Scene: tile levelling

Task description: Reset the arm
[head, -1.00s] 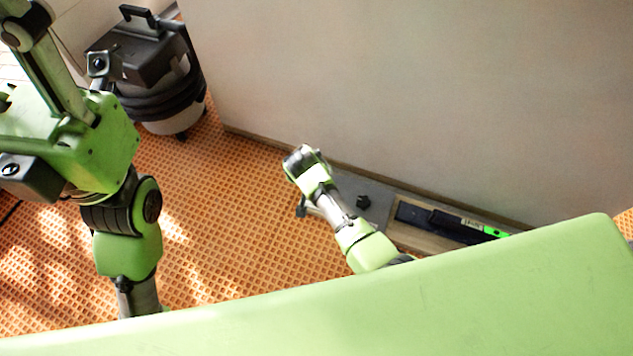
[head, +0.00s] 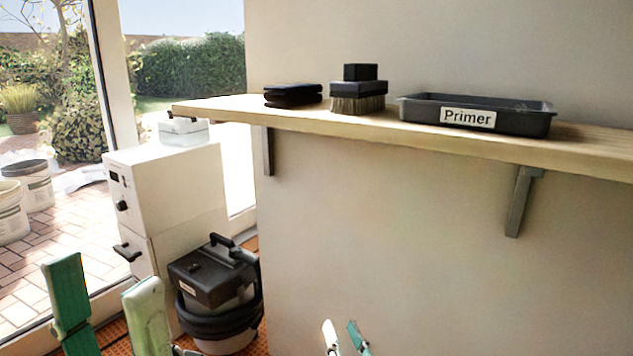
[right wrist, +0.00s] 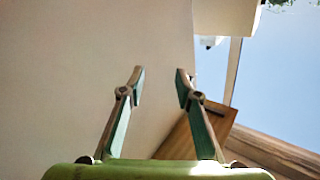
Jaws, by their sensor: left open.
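My left gripper (head: 104,278) shows at the lower left of the head view. Its two green fingers stand upright and wide apart, with nothing between them. My right gripper (head: 342,325) shows only as two fingertips at the bottom edge of the head view, spread apart in front of the wall. In the right wrist view my right gripper (right wrist: 160,76) is open and empty, its fingers pointing up the picture. The rest of both arms is out of the head view.
A wooden shelf (head: 225,108) on brackets holds a black folded item (head: 293,95), a brush (head: 357,100) and a Primer tray (head: 475,116). A white cabinet (head: 185,190) and black-lidded vacuum (head: 215,280) stand left. White buckets (head: 10,212) stand outside the window.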

